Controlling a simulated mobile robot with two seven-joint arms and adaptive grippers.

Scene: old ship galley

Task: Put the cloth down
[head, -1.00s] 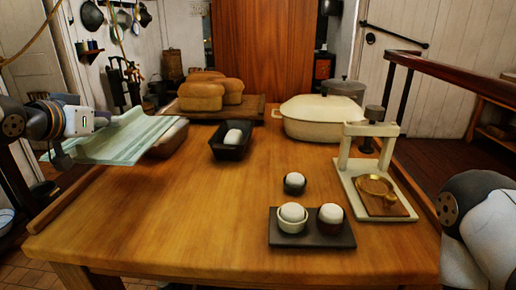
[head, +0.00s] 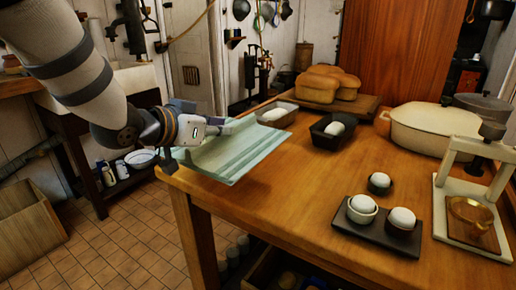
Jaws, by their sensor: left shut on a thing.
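The cloth (head: 232,153) is pale green with lighter stripes. It lies spread at the left edge of the wooden table (head: 290,205), with folds near my gripper. My left gripper (head: 225,126) is shut on the far left part of the cloth, and the arm comes in from the upper left. Whether the cloth rests fully on the table or is partly held up, I cannot tell. My right gripper is out of view.
Beyond the cloth stand a loaf tin with dough (head: 277,115) and a dark tin (head: 332,127). Loaves (head: 320,86) sit on a board behind. A dark tray (head: 376,228) with two cups is at the front right. The table's middle is clear.

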